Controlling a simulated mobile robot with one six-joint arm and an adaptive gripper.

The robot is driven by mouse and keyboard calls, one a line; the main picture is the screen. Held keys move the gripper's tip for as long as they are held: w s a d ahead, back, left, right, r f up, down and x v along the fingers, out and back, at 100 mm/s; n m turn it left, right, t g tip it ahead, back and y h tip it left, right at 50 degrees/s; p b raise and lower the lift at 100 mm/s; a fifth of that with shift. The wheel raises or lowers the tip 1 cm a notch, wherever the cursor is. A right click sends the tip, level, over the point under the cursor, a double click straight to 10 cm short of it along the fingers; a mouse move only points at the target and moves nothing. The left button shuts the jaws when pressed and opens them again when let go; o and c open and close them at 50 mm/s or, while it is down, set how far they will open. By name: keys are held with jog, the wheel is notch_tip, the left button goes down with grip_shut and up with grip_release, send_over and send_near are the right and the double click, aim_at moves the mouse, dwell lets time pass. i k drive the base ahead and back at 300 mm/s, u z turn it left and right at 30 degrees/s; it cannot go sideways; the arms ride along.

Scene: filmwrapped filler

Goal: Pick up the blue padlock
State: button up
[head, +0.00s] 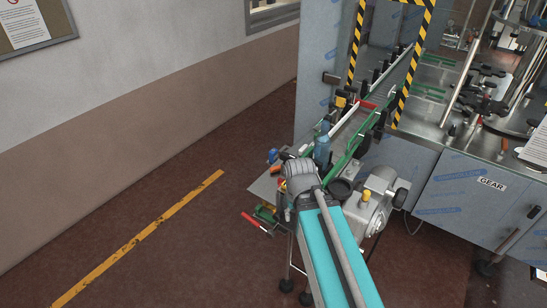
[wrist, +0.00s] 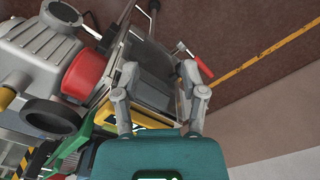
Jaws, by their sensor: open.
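A small blue object (head: 273,156) shows in the head view at the back left of a grey metal plate (head: 264,186); it is too small to tell surely whether it is the blue padlock. I make out no blue padlock in the wrist view. My gripper (wrist: 160,70) shows there with its two grey fingers spread apart and nothing held between them. Beyond the fingers is a dark grey metal surface, with a yellow part (wrist: 152,124) close behind them. In the head view my fingers are not clearly visible among the machine parts.
A grey motor (head: 370,203) and a dark round cup (head: 341,188) stand right of the plate. A blue-grey bottle-like shape (head: 321,150) stands near the green-railed conveyor (head: 352,146). A red handle (head: 254,221) juts out at left; it also shows in the wrist view (wrist: 192,57). The left floor is clear.

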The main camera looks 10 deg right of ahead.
aim_at(272, 153)
jog(key=u, duration=0.85)
jog(key=i, duration=0.9)
jog(key=z, duration=0.6)
